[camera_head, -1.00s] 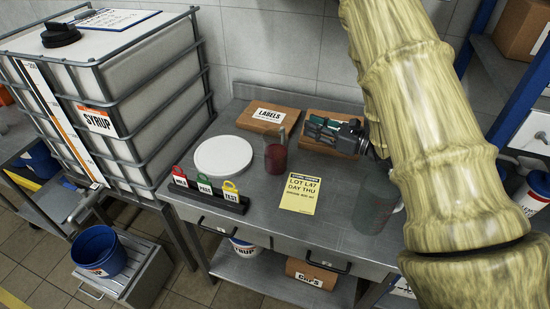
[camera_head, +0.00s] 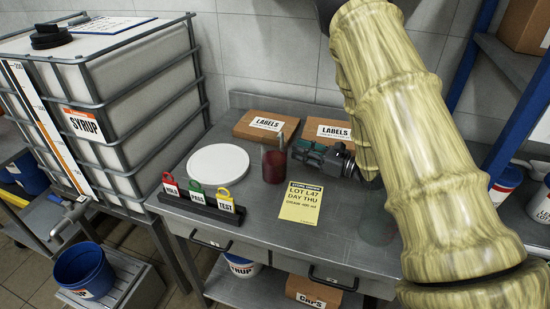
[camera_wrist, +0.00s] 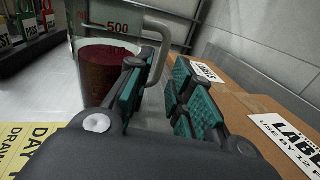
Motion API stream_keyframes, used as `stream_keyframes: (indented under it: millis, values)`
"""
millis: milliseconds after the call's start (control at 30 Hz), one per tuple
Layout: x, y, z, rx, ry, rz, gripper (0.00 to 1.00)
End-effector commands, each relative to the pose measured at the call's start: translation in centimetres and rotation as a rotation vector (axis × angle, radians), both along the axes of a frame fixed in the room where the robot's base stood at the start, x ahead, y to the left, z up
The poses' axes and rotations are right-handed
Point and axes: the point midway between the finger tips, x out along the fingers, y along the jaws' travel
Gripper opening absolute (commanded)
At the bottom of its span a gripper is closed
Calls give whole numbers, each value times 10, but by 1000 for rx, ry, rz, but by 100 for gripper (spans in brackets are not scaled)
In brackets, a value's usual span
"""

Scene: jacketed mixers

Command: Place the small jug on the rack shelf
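The small jug (camera_head: 274,165) is clear, holds dark red liquid and stands upright on the steel table. In the wrist view the jug (camera_wrist: 105,75) shows a 500 mark and a clear handle (camera_wrist: 160,45) on its right side. My gripper (camera_head: 300,152) is low over the table, just right of the jug, pointing at its handle side. Its teal-padded fingers, also in the wrist view (camera_wrist: 158,85), are apart, with the lower handle near the gap. I cannot tell whether they touch it. A blue-framed rack with a grey shelf (camera_head: 502,66) stands at right.
Two label boxes (camera_head: 262,125) (camera_head: 326,130) lie behind the jug. A white round disc (camera_head: 218,163), a tag holder (camera_head: 200,207) and a yellow card (camera_head: 300,203) lie on the table. Buckets (camera_head: 505,183) fill part of the rack.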

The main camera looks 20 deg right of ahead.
Motion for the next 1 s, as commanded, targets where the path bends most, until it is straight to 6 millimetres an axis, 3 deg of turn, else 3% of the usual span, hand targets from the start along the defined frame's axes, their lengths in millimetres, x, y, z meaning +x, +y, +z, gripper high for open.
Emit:
stream_keyframes:
  millis: [700,967,1000]
  values:
    - [53,48,0,1,0,1,22]
    - [55,51,-2,1,1,1,22]
    - [55,51,-2,1,1,1,15]
